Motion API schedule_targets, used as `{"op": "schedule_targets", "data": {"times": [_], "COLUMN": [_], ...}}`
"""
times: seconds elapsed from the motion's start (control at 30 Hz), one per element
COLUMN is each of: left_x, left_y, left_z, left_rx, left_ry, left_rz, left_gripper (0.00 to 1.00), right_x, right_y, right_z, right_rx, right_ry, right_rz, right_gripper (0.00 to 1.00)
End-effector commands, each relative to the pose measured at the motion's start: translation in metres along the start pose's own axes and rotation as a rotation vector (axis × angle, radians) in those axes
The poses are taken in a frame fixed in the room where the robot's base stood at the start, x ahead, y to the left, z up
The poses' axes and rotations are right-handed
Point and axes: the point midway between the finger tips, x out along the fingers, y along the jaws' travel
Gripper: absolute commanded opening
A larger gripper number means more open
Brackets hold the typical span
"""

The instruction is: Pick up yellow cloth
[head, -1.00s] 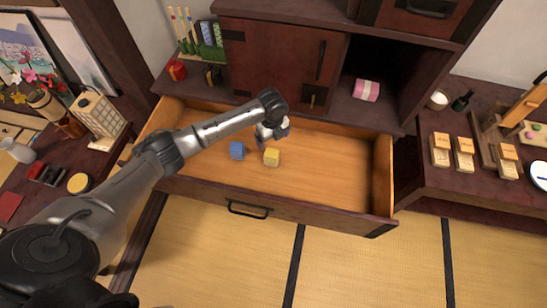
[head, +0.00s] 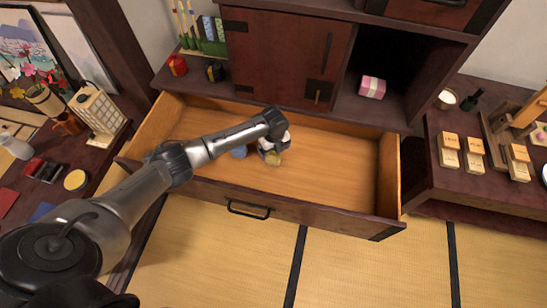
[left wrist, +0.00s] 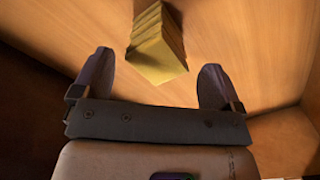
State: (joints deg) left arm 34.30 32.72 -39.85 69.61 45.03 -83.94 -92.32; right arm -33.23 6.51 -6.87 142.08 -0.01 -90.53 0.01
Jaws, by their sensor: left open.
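The yellow cloth (head: 273,158) is a small folded block in the open wooden drawer. In the head view my left gripper (head: 270,152) is over it and hides part of it. In the left wrist view the yellow cloth (left wrist: 157,45) shows its layered folds, ahead of and between the two fingers of my left gripper (left wrist: 155,80). The fingers are spread and apart from the cloth. A blue cloth (head: 239,152) lies in the drawer just left of it, partly hidden by my left arm. My right gripper is not in view.
The drawer (head: 335,170) has raised walls around a floor that is clear on the right. The cabinet (head: 285,50) stands above its back edge. A pink bundle (head: 371,87) sits in the cabinet's open compartment.

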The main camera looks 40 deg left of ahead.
Motion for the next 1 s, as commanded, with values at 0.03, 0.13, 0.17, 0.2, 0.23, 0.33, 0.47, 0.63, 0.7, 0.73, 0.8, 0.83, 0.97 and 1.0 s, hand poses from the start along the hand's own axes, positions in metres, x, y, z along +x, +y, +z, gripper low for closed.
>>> {"op": "schedule_targets", "data": {"times": [0.03, 0.13, 0.17, 0.2, 0.23, 0.33, 0.47, 0.63, 0.7, 0.73, 0.8, 0.83, 0.97, 1.0], "left_x": [0.012, 0.025, 0.029, 0.033, 0.035, 0.037, 0.036, 0.036, 0.036, 0.036, 0.036, 0.036, 0.036, 0.036], "left_y": [0.001, 0.002, 0.002, 0.002, 0.002, 0.001, 0.001, 0.002, 0.002, 0.002, 0.001, 0.002, 0.002, 0.002], "left_z": [0.001, 0.001, 0.001, 0.001, 0.001, 0.001, 0.002, 0.002, 0.002, 0.002, 0.002, 0.002, 0.002, 0.002], "left_rx": [-0.002, -0.002, -0.002, -0.001, -0.001, 0.000, 0.000, 0.000, 0.000, 0.000, 0.000, 0.000, -0.001, -0.001], "left_ry": [0.001, 0.002, 0.002, 0.002, 0.002, 0.001, 0.000, 0.000, 0.000, 0.000, 0.000, 0.000, 0.000, 0.000], "left_rz": [0.002, 0.003, 0.002, 0.002, 0.001, 0.001, 0.001, 0.001, 0.001, 0.001, 0.001, 0.001, 0.001, 0.001], "left_gripper": [0.92, 0.92, 0.92, 0.92, 0.92, 0.92, 0.92, 0.78, 0.71, 0.69, 0.62, 0.59, 0.47, 0.43], "right_x": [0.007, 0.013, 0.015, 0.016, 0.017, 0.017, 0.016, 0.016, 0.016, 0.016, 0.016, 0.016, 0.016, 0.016], "right_y": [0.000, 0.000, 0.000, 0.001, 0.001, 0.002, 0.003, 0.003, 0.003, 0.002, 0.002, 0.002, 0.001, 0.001], "right_z": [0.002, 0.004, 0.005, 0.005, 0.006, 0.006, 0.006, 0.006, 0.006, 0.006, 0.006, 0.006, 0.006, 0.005], "right_rx": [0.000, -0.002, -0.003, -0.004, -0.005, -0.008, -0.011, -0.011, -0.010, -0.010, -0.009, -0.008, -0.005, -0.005], "right_ry": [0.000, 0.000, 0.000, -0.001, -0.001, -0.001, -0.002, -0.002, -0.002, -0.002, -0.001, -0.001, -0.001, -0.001], "right_rz": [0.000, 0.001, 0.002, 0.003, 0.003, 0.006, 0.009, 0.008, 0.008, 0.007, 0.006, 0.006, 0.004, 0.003], "right_gripper": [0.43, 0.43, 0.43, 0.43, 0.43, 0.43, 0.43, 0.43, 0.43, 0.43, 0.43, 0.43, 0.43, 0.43]}}
